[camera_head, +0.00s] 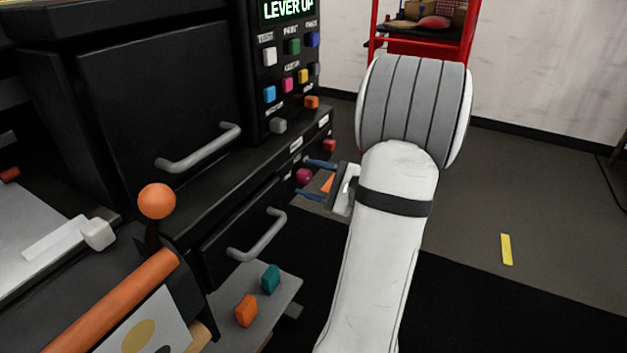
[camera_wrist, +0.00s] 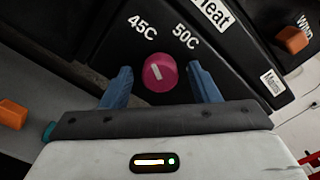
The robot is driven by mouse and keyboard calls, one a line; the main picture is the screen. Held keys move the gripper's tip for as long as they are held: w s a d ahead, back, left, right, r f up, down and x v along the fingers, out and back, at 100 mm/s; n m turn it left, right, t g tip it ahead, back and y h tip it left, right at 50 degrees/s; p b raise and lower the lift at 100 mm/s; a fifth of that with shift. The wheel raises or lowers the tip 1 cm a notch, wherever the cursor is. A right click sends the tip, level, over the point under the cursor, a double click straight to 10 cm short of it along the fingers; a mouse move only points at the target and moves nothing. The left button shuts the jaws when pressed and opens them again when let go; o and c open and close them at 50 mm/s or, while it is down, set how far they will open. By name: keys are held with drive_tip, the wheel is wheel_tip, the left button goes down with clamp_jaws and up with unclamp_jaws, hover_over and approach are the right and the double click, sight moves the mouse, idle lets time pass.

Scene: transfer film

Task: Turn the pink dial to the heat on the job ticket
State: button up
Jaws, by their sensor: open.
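The pink dial (camera_wrist: 160,72) is round with a pale pointer mark and sits on a black panel in the wrist view. The labels 45C and 50C stand above it, under a white Heat label (camera_wrist: 212,14). In the head view the dial (camera_head: 304,175) shows small and dark pink on the machine's front. My gripper (camera_wrist: 162,88) is open, with one blue finger on each side of the dial; whether they touch it I cannot tell. In the head view my gripper (camera_head: 316,180) reaches left toward the panel. I cannot make out a job ticket.
An orange knob (camera_wrist: 291,40) sits to the right on the panel, labelled WIND. A drawer handle (camera_head: 258,236) juts out below the panel. An orange block (camera_head: 246,311) and a teal block (camera_head: 270,279) lie on a grey shelf. The display (camera_head: 288,9) reads LEVER UP.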

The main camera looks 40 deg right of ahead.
drive_tip(key=c, duration=0.9)
drive_tip(key=shift+s+d, duration=0.1)
drive_tip(key=shift+c, duration=0.4)
